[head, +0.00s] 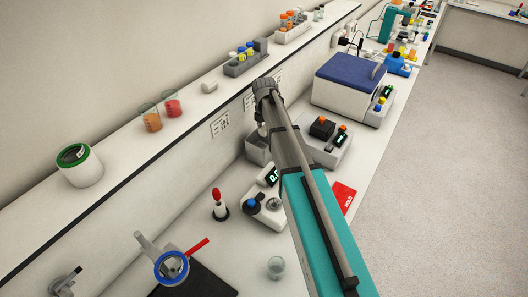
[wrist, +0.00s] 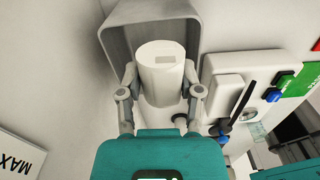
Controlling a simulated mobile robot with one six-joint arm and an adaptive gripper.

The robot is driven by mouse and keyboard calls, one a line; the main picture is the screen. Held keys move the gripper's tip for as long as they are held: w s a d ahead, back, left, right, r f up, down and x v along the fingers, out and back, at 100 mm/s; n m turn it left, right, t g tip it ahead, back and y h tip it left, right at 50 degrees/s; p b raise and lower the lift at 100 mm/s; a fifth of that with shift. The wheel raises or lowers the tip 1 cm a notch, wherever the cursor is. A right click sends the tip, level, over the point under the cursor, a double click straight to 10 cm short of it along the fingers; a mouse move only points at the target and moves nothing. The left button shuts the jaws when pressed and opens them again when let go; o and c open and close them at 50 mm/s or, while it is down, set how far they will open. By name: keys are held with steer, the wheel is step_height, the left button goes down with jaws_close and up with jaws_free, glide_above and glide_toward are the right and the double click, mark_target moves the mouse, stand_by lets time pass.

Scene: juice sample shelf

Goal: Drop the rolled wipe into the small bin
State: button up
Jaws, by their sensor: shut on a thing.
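My gripper (wrist: 160,82) is shut on the rolled wipe (wrist: 162,62), a plain white cylinder with a small grey mark, held between the two fingers in the wrist view. The roll lies over the open mouth of the small grey bin (wrist: 112,38), whose walls frame it on the far side and at both sides. I cannot tell how far into the mouth it reaches. In the head view the small bin (head: 256,151) stands on the bench against the wall, partly behind my arm. The roll and fingers are mostly hidden there.
A balance (head: 271,176) and a device with an orange-topped black block (head: 322,128) stand right of the bin. A red-topped tool (head: 218,203) stands in front. The wall shelf (head: 118,160) runs above, carrying beakers (head: 150,118) and a green-rimmed white tub (head: 80,166).

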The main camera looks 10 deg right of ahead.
steer(key=shift+f+b, duration=1.05)
steer(key=shift+f, duration=0.3)
steer(key=o, duration=1)
steer(key=shift+r, duration=0.15)
